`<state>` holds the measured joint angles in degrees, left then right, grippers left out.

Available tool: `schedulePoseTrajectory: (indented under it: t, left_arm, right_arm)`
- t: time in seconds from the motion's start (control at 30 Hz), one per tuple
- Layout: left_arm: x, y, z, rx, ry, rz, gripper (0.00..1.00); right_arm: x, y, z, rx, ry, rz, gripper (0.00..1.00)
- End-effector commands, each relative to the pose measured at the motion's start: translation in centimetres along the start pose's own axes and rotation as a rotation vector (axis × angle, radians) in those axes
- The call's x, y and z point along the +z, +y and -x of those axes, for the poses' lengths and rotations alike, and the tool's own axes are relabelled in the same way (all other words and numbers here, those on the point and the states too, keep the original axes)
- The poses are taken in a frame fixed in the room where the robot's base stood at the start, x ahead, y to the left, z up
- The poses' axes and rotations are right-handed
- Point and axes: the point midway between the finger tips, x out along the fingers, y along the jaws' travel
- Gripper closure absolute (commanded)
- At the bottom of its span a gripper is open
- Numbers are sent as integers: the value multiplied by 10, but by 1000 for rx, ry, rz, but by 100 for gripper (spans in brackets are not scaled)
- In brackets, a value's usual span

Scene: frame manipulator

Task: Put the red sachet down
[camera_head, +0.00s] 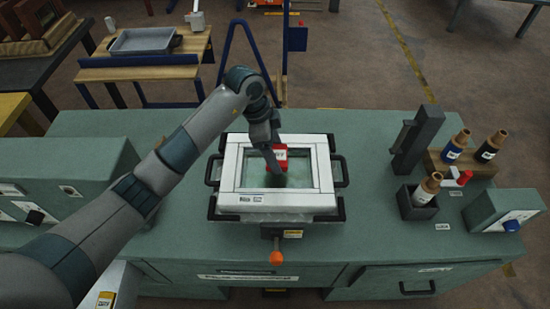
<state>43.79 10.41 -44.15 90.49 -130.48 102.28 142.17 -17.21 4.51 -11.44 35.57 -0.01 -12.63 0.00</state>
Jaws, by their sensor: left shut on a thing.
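The red sachet (280,153) shows at the tip of my left gripper (274,166), over the opening of a white frame. The gripper is shut on it. The sachet has a small white patch, and the gripper hides part of it. The white frame (275,200) has black corner handles and lies on the green workbench (385,240). I cannot tell whether the sachet touches anything below. My right gripper is not in view.
At the right stand a dark upright holder (415,140), a wooden rack (470,163) with bottles, a dark box (417,205) holding a bottle, and a grey control box (503,213). An orange knob (276,258) sticks out in front. Bench space between frame and box is clear.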

Motion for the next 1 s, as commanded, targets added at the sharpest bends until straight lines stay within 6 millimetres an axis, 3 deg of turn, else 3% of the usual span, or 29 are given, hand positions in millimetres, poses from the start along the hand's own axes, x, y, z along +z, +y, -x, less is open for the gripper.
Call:
schedulePoseTrajectory:
  t: [0.23, 0.53, 0.93, 0.97, 1.0]
  left_arm:
    - [2, 1, -6, 2, -1, 1, 53]
    - [10, 1, -36, 1, 0, 1, 53]
    - [11, 0, -41, 0, 0, 0, 53]
    - [11, 0, -41, 0, 0, 0, 26]
    - [11, 0, -40, 0, 0, 0, 16]
  right_arm:
    - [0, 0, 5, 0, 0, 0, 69]
    - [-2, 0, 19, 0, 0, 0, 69]
    - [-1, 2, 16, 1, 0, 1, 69]
    - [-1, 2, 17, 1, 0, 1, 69]
    - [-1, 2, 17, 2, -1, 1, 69]
